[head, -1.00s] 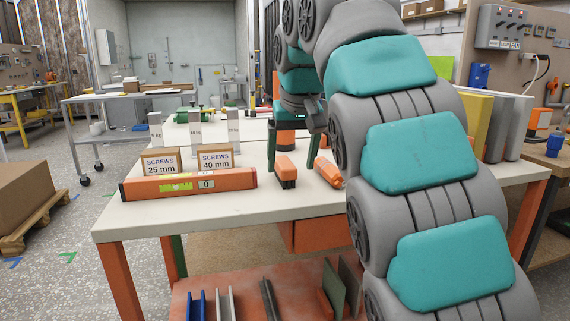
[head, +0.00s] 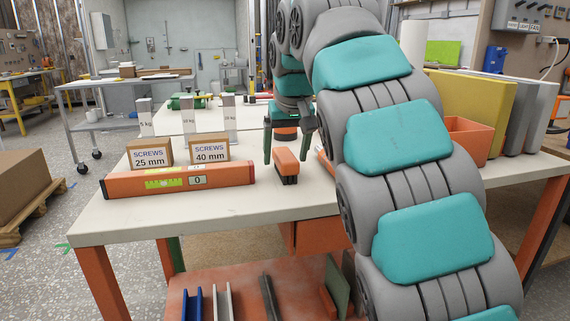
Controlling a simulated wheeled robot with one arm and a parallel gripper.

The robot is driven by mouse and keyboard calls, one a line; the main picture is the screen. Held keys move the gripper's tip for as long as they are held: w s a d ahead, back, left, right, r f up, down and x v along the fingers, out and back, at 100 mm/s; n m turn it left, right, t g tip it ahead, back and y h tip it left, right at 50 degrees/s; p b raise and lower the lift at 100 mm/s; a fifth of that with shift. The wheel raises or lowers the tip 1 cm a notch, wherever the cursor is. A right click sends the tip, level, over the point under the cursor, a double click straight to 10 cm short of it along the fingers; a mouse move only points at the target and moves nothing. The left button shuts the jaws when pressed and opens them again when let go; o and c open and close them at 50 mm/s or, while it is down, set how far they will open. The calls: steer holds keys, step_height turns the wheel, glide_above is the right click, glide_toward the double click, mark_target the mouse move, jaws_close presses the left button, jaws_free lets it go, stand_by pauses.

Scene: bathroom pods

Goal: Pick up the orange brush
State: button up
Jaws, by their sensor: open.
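The orange brush (head: 286,162) lies on the white workbench (head: 215,211), with its dark bristles facing down and toward me. My gripper (head: 286,153) is over the bench just beyond the brush, pointing down, with its dark green fingers apart. The left finger shows to the left of the brush; the right finger is partly hidden near my arm. Nothing is seen held between the fingers. Whether the fingers touch the brush cannot be told.
An orange spirit level (head: 178,180) lies left of the brush, before two screw boxes (head: 150,152) (head: 209,148). Another orange tool (head: 325,161) is mostly hidden behind my arm. An orange bin (head: 470,139) and upright boards (head: 478,108) stand right. The bench's front strip is clear.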

steer(key=shift+x, duration=1.1)
steer(key=shift+f, duration=0.3)
jaws_close()
stand_by(0.4)
